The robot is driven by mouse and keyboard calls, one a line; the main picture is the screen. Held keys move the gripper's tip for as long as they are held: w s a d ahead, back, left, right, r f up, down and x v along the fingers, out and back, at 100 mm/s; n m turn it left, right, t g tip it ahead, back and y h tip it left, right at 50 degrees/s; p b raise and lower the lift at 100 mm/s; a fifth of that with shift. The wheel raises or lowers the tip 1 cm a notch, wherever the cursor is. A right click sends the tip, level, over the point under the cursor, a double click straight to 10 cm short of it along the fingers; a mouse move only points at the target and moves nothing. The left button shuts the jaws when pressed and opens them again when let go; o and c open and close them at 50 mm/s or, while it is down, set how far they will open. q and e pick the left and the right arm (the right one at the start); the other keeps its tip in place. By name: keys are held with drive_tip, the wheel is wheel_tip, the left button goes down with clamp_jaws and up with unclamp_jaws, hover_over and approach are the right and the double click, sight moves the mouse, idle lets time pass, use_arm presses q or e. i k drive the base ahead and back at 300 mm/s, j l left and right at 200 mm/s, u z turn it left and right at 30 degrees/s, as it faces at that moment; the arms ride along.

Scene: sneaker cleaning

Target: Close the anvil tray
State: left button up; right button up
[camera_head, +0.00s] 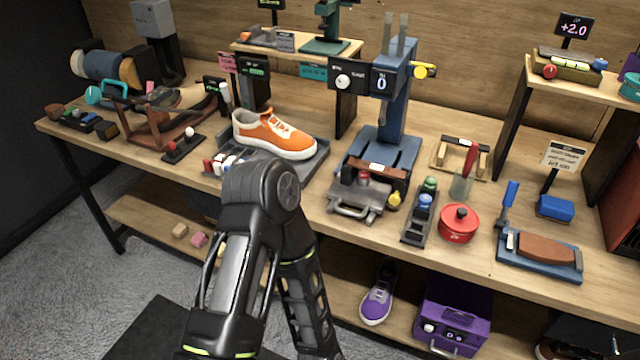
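The blue press (390,110) stands near the middle of the bench. A grey metal tray (372,202) with a front handle (346,212) sticks out toward me from the press's base; I take it for the anvil tray. It appears pulled out, but how far cannot be told. A small red-topped part stands on or just behind it, and a yellow knob (394,199) is at its right side. One of my arms is bent in front of the bench, left of the tray. Neither gripper is in view.
An orange sneaker (275,134) sits on a dark tray left of the press. A narrow rack with green and blue tops (420,213), a red pot (459,223) and a blue board (538,255) stand to the right. A purple box (453,315) is on the lower shelf.

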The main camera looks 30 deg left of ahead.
sight(373, 195)
drive_tip(key=u, duration=0.75)
